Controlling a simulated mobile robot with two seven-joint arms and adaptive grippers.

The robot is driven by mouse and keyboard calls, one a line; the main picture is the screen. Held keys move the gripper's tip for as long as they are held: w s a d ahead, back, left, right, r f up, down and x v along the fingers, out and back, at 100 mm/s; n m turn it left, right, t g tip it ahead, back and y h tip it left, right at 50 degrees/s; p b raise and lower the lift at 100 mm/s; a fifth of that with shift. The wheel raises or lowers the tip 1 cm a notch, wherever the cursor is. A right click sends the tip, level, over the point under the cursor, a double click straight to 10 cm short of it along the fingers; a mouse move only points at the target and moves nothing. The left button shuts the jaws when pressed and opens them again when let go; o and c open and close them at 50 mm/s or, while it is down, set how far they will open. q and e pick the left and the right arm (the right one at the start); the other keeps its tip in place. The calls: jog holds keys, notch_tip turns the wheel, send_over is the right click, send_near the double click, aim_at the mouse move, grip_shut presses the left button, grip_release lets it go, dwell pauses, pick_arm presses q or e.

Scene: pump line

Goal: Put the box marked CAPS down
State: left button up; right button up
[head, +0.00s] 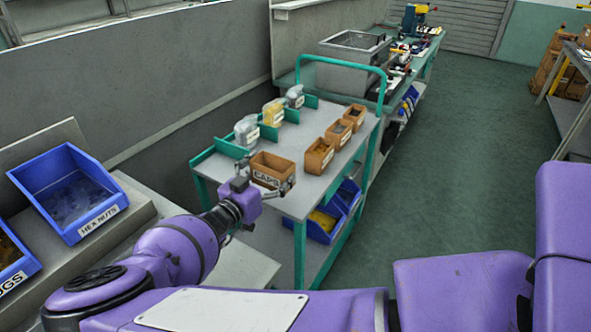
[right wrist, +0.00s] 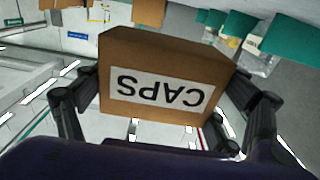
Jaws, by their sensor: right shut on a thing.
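The open-topped brown box marked CAPS (head: 283,168) is at the near left end of the cart's top (head: 306,203). My right gripper (head: 250,183) is shut on it, reaching in from the left. In the right wrist view the CAPS box (right wrist: 170,62) sits between the two dark fingers (right wrist: 165,110), its label upside down. I cannot tell whether the box's bottom touches the cart top. My left gripper is not in view.
Several small brown boxes (head: 319,156) stand along the cart's right side. Bagged or bottled items (head: 247,130) stand between green dividers at the left. Grey top shows between these rows. Blue bins (head: 326,222) are on the lower shelf. A HEX NUTS bin (head: 68,190) is far left.

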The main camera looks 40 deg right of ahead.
jog(key=d+f+b, duration=0.2)
jog(key=w+d+f+b, duration=0.1)
jog(key=d+f+b, duration=0.1)
jog(key=shift+w+d+b, duration=0.2)
jog(key=shift+b, duration=0.15)
jog(key=shift+w+d+r+b, duration=0.1)
jog(key=shift+w+d+b, duration=0.3)
jog(key=shift+b, duration=0.5)
jog(key=shift+w+d+r, duration=0.1)
jog(key=shift+w+d, duration=0.1)
jog(key=shift+d, duration=0.25)
jog(key=shift+w+d, duration=0.1)
jog(key=shift+d, duration=0.2)
jog(key=shift+w+d+f, duration=0.2)
jog(key=shift+d+f, duration=0.25)
jog(key=shift+f, duration=0.05)
jog(key=shift+w+d+f, duration=0.15)
jog(key=shift+d+f, duration=0.3)
jog(key=shift+w+d+f, duration=0.15)
jog(key=shift+d+f, duration=0.1)
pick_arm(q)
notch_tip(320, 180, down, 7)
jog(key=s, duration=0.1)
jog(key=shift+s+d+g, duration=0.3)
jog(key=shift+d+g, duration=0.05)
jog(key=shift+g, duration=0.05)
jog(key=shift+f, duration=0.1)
pick_arm(e)
jog(key=shift+a, duration=0.1)
